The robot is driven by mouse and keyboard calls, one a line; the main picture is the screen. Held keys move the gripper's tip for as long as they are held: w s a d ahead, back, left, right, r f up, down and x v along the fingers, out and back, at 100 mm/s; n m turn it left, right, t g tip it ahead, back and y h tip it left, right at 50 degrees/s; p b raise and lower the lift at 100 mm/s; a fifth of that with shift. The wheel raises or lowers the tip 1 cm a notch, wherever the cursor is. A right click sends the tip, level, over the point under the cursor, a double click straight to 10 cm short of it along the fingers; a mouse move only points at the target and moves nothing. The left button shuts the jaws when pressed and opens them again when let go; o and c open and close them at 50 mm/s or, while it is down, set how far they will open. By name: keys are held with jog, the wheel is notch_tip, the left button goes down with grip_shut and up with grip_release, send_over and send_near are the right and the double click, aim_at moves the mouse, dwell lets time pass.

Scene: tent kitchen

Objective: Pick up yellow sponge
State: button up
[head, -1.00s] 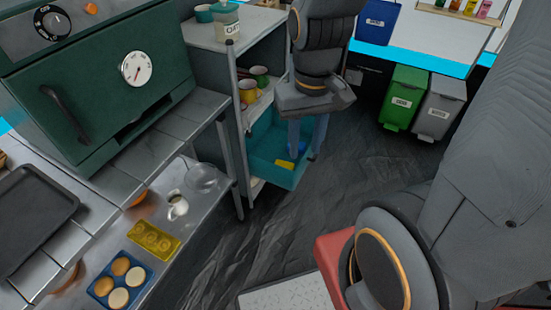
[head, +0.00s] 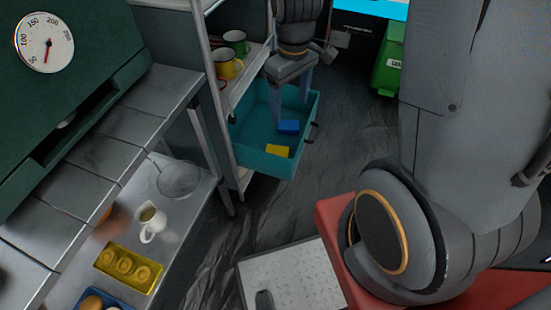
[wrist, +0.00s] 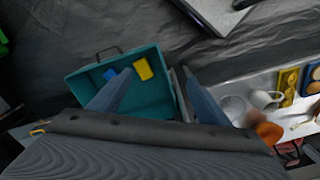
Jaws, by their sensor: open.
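In the wrist view the yellow sponge (wrist: 143,69) shows between and beyond my fingertips. A blue block, perhaps another sponge (head: 289,127), lies beside it and also shows in the wrist view (wrist: 110,74). My gripper (head: 290,112) is open and empty, pointing down over the drawer. Its two blue-grey fingers also show in the wrist view (wrist: 155,80). How high the fingertips are above the sponge is hard to tell.
The shelf unit above the drawer holds a yellow mug (head: 228,65) and a green mug (head: 236,42). A steel counter at left bears a small jug (head: 152,224) and a yellow tray (head: 128,268). A green bin (head: 388,68) stands behind. Dark floor lies open right of the drawer.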

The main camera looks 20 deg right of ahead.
aim_at(276, 151)
jog(key=w+f+n+b, duration=0.2)
jog(key=w+f+b, duration=0.2)
jog(key=f, duration=0.5)
jog(key=w+f+n+b, duration=0.2)
jog(key=w+f+b, duration=0.2)
jog(key=f, duration=0.5)
jog(key=w+f+n+b, duration=0.2)
jog(key=w+f+b, duration=0.2)
jog(key=f, duration=0.6)
jog(key=shift+w+a+n, duration=0.15)
jog(key=shift+w+n, duration=0.05)
jog(key=shift+n, duration=0.2)
jog(key=shift+s+f+b, duration=0.15)
jog(key=shift+f+b, duration=0.95)
jog(key=shift+f, duration=2.45)
jog(key=shift+c, duration=0.2)
jog(key=c, duration=1.1)
